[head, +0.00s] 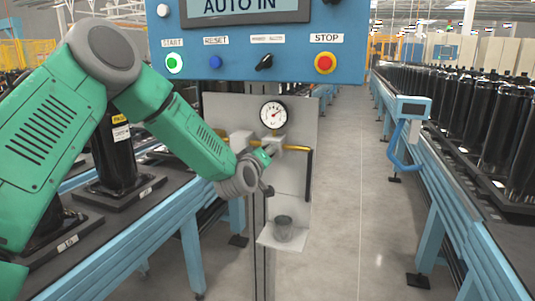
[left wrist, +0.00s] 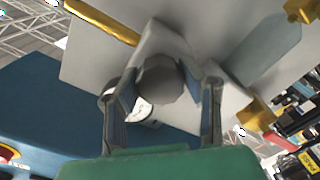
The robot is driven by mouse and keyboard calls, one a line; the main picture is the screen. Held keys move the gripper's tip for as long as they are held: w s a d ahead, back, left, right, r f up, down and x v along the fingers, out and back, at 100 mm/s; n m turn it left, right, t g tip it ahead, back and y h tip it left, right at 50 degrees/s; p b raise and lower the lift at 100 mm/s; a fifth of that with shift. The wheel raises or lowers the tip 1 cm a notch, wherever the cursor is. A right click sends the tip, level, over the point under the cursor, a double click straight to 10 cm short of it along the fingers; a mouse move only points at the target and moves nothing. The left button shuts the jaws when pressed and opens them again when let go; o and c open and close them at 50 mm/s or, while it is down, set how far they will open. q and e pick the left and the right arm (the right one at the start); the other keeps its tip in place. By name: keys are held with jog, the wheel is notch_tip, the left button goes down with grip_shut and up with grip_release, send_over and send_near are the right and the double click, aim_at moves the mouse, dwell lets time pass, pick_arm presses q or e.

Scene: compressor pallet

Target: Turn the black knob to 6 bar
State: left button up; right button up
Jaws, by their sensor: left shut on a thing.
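The black knob (left wrist: 160,80) shows in the left wrist view as a dark grey round end between the two fingers of my left gripper (left wrist: 162,98). The fingers are closed on its sides. In the head view my left gripper (head: 266,172) is at the regulator on the grey plate, below the gauge, and the knob is hidden or too small to make out. The round white pressure gauge (head: 273,114) faces me. Its figures are too small to read. In the left wrist view the gauge (left wrist: 140,110) is partly hidden behind the left finger. My right gripper is not in view.
The blue control panel (head: 350,60) hangs just above the gauge. A brass pipe (head: 296,148) and a dark handle (head: 309,175) sit to the right. A dark cup (head: 283,228) stands on a small shelf below. Conveyors with black cylinders flank both sides; the aisle is clear.

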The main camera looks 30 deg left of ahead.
pick_arm(q)
jog(key=shift+s+f, duration=0.15)
jog(key=shift+f, duration=0.4)
jog(key=o, duration=1)
jog(key=shift+o, duration=0.7)
jog(key=shift+r, duration=0.2)
jog(key=v, duration=1.1)
jog(key=shift+s, duration=0.3)
jog(key=shift+d, duration=0.1)
